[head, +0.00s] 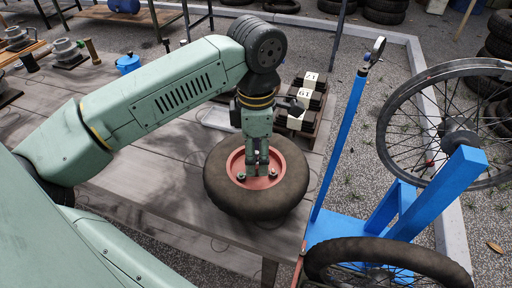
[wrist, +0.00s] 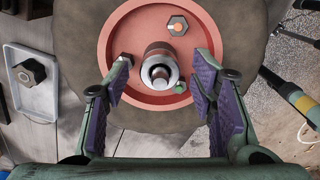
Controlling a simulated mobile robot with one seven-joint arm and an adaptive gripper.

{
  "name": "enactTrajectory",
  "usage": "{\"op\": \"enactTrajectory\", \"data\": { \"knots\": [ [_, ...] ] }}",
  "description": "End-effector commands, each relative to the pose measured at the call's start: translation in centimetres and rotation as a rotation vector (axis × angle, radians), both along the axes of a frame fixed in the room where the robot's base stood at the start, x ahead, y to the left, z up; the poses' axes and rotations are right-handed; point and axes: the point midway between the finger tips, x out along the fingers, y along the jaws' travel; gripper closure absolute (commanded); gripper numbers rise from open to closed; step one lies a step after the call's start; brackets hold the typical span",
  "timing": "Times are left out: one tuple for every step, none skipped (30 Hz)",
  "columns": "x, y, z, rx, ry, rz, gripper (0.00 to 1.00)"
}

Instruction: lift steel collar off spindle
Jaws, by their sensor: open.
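The steel collar (wrist: 160,54) is a shiny ring around the upright spindle (wrist: 160,74) at the middle of a red wheel hub (wrist: 125,45), upper middle of the wrist view. My gripper (wrist: 163,82) is open, its purple-padded fingers apart on the left and right of the picture, with the collar between and slightly beyond the tips. I cannot tell the height gap. In the head view my gripper (head: 257,168) points down over the hub of the black-tyred wheel (head: 222,190) and hides the collar and spindle.
Hex nuts or bolts (wrist: 178,25) sit on the hub around the spindle. Numbered blocks (head: 300,95) stand behind the wheel; a blue stand (head: 340,140) and spoked wheel (head: 400,130) are at right.

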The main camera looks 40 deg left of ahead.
Motion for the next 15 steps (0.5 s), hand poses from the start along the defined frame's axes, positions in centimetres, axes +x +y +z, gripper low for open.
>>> {"op": "enactTrajectory", "data": {
  "knots": [
    [0.00,0.00,0.00,0.000,0.000,0.000,0.49],
    [0.00,0.00,0.01,0.000,0.000,0.000,0.51],
    [0.00,0.00,0.01,0.000,0.000,0.000,0.54],
    [0.00,0.00,0.01,0.000,0.000,0.000,0.56],
    [0.00,0.00,0.01,0.000,0.000,0.000,0.58],
    [0.00,0.00,0.02,0.000,0.000,0.000,0.60],
    [0.00,0.00,0.02,0.000,0.000,0.000,0.62],
    [0.00,0.00,0.02,0.000,0.000,0.000,0.64],
    [0.00,0.00,0.02,0.000,0.000,0.000,0.67],
    [0.00,0.00,0.03,0.000,0.000,0.000,0.69],
    [0.00,0.00,0.03,0.000,0.000,0.000,0.71],
    [0.00,0.00,0.03,0.000,0.000,0.000,0.74],
    [0.00,0.00,0.03,0.000,0.000,0.000,0.76],
    [0.00,0.00,0.03,0.000,0.000,0.000,0.78],
    [0.00,0.00,0.03,0.000,0.000,0.000,0.80]
  ]
}}
